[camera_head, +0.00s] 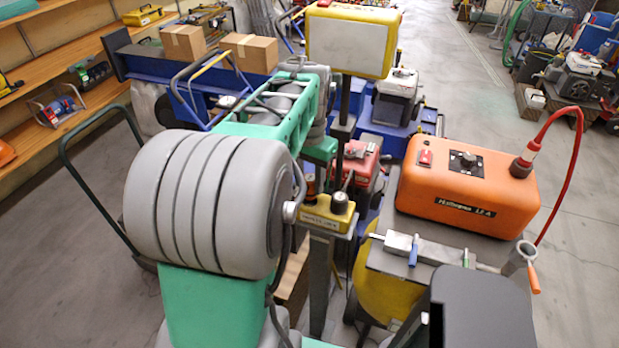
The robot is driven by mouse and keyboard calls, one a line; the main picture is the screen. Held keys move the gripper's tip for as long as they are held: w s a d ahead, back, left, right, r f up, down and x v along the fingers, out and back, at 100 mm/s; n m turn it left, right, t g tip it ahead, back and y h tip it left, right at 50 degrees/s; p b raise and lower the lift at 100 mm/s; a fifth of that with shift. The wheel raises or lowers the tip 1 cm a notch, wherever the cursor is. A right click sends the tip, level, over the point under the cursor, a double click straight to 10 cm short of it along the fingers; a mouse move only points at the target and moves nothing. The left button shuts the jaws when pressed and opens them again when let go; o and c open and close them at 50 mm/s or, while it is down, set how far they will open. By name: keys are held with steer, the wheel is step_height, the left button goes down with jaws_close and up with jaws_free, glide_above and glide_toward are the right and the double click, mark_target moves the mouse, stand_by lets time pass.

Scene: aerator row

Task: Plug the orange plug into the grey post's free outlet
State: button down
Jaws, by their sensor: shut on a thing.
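The grey post (319,285) stands at centre, with a yellow box (322,217) on top. A black round-topped piece (340,203) stands on the box's right part. A small orange piece (310,186), which looks like the orange plug, is at the box's left part. My gripper (311,170) shows only as a small dark part below a green arm link, shut on the plug. My large grey joint hides much around it. I cannot tell whether the plug touches the box, and the free outlet's opening cannot be made out.
An orange machine (466,187) with a red hose stands right of the post. A grey metal clamp-like part (420,248) lies on a dark plate nearby. A yellow-framed panel (350,42) rises behind. Cardboard boxes (249,53) sit on blue equipment.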

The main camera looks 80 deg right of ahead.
mark_target(309, 191)
steer(key=shift+f+b, duration=1.05)
steer(key=shift+f, duration=0.8)
steer(key=c, duration=0.8)
jaws_free()
step_height(309, 191, up, 8)
steer(key=shift+f, duration=0.1)
steer(key=shift+w, duration=0.25)
steer(key=w+a+f+n+h, duration=0.1)
steer(key=w+a+n, duration=0.3)
steer(key=w+a, duration=0.45)
steer(key=w+a+f+n, duration=0.1)
steer(key=w+a+n, duration=0.4)
steer(key=w, duration=0.6)
steer(key=w+a+f+n+t, duration=0.1)
steer(key=a+n, duration=0.3)
steer(key=a, duration=0.5)
steer(key=w+a+f+n+t, duration=0.1)
steer(key=w+a+f+n, duration=0.1)
steer(key=a, duration=0.7)
steer(key=w+a+f+n+t+y, duration=0.1)
steer(key=w+a+f+n, duration=0.1)
steer(key=a+n, duration=0.4)
steer(key=shift+w+a+f, duration=0.1)
steer(key=shift+a+f, duration=0.2)
steer(key=shift+a, duration=0.5)
steer(key=shift+w+a+f, duration=0.1)
steer(key=shift+a+f, duration=0.2)
steer(key=shift+a, duration=0.5)
